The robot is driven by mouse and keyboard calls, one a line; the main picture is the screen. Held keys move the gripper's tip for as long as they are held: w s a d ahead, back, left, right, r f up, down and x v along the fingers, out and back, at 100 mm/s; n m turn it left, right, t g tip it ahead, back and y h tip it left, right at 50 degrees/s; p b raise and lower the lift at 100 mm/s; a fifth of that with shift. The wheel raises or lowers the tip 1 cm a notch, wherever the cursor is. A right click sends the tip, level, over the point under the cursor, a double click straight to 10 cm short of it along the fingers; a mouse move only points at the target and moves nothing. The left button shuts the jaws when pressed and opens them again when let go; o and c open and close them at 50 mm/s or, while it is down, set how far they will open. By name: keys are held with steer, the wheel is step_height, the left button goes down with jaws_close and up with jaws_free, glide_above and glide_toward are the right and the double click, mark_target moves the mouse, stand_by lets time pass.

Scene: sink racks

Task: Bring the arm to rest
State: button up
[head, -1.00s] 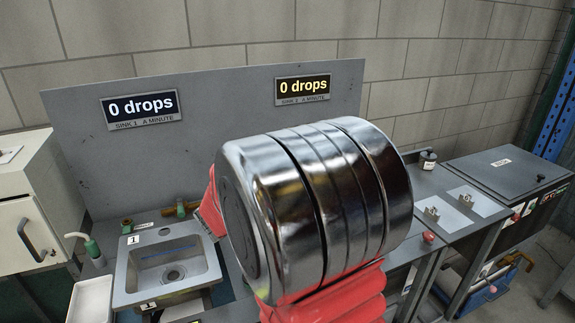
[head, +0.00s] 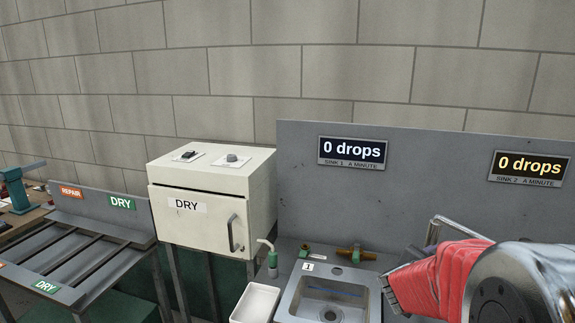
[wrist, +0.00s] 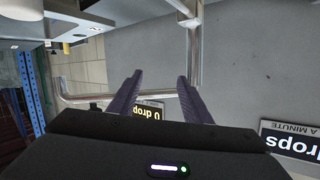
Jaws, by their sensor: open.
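My gripper (wrist: 160,76) shows in the wrist view with its two dark purple fingers apart and nothing between them. A metal rail or pipe runs across behind the fingertips; I cannot tell whether it touches them. In the head view my arm fills the lower right corner, with a red sleeve and a shiny metal joint in front of the sink panel. My gripper's fingers cannot be made out in that view.
The grey back panel (head: 400,215) carries the sink 1 sign (head: 352,152) and sink 2 sign (head: 529,169). Below are sink 1 (head: 300,300) and a white tray (head: 255,303). The DRY cabinet (head: 195,215) and a sloped rack (head: 70,250) stand left.

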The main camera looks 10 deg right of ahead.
steer(key=w+a+f+n+t+y, duration=0.1)
steer(key=a+f+n+y, duration=0.15)
steer(key=a, duration=0.35)
steer(key=w+a+f+n+t+y, duration=0.1)
steer(key=w+a+y, duration=0.1)
steer(key=a+y, duration=0.25)
steer(key=s+a+n+g+y, duration=0.1)
steer(key=s+a+y, duration=0.1)
steer(key=a, duration=0.3)
steer(key=s+a+f+n+g+y, duration=0.1)
steer(key=s+a+n+y, duration=0.1)
steer(key=s+a, duration=0.3)
steer(key=s+a+n+g+y, duration=0.1)
steer(key=s+a+n, duration=0.1)
steer(key=s+a, duration=0.2)
steer(key=shift+s+a+f+n+y, duration=0.1)
steer(key=shift+a+f+n+y, duration=0.1)
steer(key=shift+a, duration=0.4)
steer(key=shift+a+f+n+y, duration=0.1)
steer(key=shift+a+f+y, duration=0.1)
steer(key=shift+a, duration=0.35)
steer(key=s+a+r+n+g, duration=0.1)
steer(key=s+a+r+n, duration=0.1)
steer(key=s, duration=0.6)
steer(key=s+a+r+n, duration=0.2)
steer(key=s+r, duration=0.1)
steer(key=s, duration=0.4)
steer(key=shift+s+g+h, duration=0.3)
steer(key=shift+s+g, duration=0.05)
steer(key=shift+g, duration=0.05)
